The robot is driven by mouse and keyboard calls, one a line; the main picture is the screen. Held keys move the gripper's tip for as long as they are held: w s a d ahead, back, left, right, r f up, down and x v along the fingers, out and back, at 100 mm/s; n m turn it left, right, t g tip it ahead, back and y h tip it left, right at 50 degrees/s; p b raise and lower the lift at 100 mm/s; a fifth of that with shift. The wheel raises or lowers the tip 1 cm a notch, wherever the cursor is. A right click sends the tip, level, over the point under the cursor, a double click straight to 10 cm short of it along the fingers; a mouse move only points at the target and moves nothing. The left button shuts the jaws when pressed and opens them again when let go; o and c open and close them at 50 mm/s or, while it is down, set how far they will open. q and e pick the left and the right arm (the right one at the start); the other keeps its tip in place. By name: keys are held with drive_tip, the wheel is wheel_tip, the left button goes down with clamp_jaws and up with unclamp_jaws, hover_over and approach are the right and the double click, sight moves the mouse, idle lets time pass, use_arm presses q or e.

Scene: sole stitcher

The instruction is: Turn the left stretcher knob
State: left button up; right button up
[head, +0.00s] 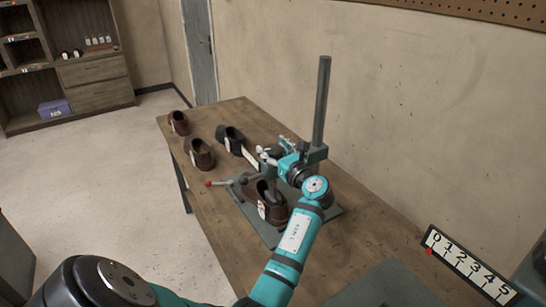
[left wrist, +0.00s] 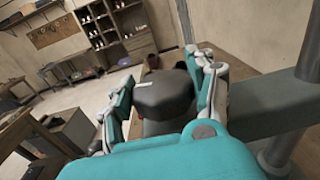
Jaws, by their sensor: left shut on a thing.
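My left gripper (head: 284,147) reaches to the stitcher (head: 319,120), a green-grey machine with a tall dark post on the wooden table. In the left wrist view its teal-and-white fingers (left wrist: 161,100) stand on either side of a dark faceted knob (left wrist: 163,94) with a pale mark on top. The gripper is shut on this knob. In the head view the knob is hidden by the gripper and arm. A brown shoe (head: 268,208) with a white tag sits on the machine's base plate, below the gripper. My right gripper is not in view.
Loose shoes (head: 201,154) stand on the table's far left part. A red-tipped lever (head: 210,183) sticks out left of the machine. A numbered scale (head: 468,263) with a red pointer is at lower right. The wall is close behind the table.

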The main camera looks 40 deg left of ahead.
sight(273, 148)
use_arm(q)
drive_tip(key=n+g+b, duration=0.1)
drive_tip(key=n+g, duration=0.1)
drive_tip(key=g, duration=0.1)
drive_tip(key=n+g+b, duration=0.1)
drive_tip(key=g, duration=0.2)
drive_tip(key=shift+w+f+n+y+b, duration=0.1)
drive_tip(key=shift+f+n+y+b, duration=0.1)
drive_tip(key=shift+n+y+b, duration=0.15)
drive_tip(key=n+g+h+b, duration=0.1)
drive_tip(key=n+g+b, duration=0.3)
drive_tip(key=g, duration=0.1)
drive_tip(key=shift+g, duration=0.4)
drive_tip(key=shift+n+g+h+b, duration=0.25)
drive_tip(key=shift+n+g+b, duration=0.1)
drive_tip(key=shift+g+b, duration=0.3)
drive_tip(key=o, duration=1.2)
drive_tip(key=shift+r, duration=0.1)
drive_tip(key=shift+r, duration=0.1)
wheel_tip(273, 148, up, 10)
drive_tip(key=shift+f, duration=0.1)
drive_tip(key=shift+c, duration=0.4)
